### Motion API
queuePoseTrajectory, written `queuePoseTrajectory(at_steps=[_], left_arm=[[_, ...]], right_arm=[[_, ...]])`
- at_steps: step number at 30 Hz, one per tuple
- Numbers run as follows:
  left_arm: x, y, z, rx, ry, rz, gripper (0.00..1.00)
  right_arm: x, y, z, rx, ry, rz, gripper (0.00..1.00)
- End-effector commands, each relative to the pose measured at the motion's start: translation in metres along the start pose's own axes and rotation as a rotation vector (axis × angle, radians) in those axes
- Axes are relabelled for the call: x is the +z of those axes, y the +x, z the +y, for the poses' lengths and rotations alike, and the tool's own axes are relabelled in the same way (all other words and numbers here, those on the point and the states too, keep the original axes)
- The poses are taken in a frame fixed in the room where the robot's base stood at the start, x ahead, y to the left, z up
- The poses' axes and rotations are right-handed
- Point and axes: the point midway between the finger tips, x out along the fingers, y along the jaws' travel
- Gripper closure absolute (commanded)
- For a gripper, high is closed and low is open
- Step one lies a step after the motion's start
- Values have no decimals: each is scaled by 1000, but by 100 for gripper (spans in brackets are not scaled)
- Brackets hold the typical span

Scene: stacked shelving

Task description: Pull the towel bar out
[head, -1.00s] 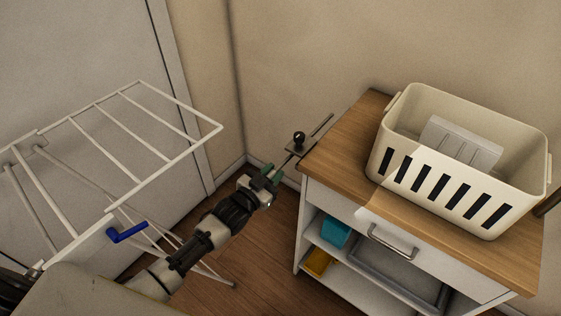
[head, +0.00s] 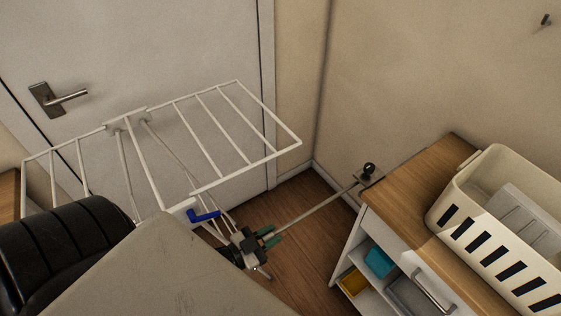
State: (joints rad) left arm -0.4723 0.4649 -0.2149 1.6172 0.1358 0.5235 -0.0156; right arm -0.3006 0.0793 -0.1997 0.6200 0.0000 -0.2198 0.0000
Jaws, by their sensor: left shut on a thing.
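The towel bar (head: 318,210) is a thin metal rod. It runs from a bracket with a black knob (head: 369,169) at the cabinet's left side, down and left to my left gripper (head: 270,239). The left gripper, with green fingertips, is shut on the outer end of the towel bar. A long length of bar shows between the bracket and the fingers. The gripper hides the bar's tip. My right gripper is not in view.
A white drying rack (head: 220,190) stands just behind and left of my left gripper. The wooden-topped cabinet (head: 408,200) bears a cream basket (head: 500,240). A door (head: 120,60) is behind the rack. Bare wooden floor (head: 300,262) lies below the bar.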

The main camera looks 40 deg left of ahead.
Motion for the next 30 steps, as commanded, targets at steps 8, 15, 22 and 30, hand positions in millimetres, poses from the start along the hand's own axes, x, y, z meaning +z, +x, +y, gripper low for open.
queuePoseTrajectory(at_steps=[8, 15, 22, 30], left_arm=[[1, -2, 0, 1, 1, 0, 100], [1, -1, 0, 1, 1, 0, 52], [0, -1, 0, 0, 0, 0, 52], [3, -28, 1, 1, 0, -3, 52]], right_arm=[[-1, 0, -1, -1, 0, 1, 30], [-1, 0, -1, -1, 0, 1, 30], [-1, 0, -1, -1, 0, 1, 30], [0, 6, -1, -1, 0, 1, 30]])
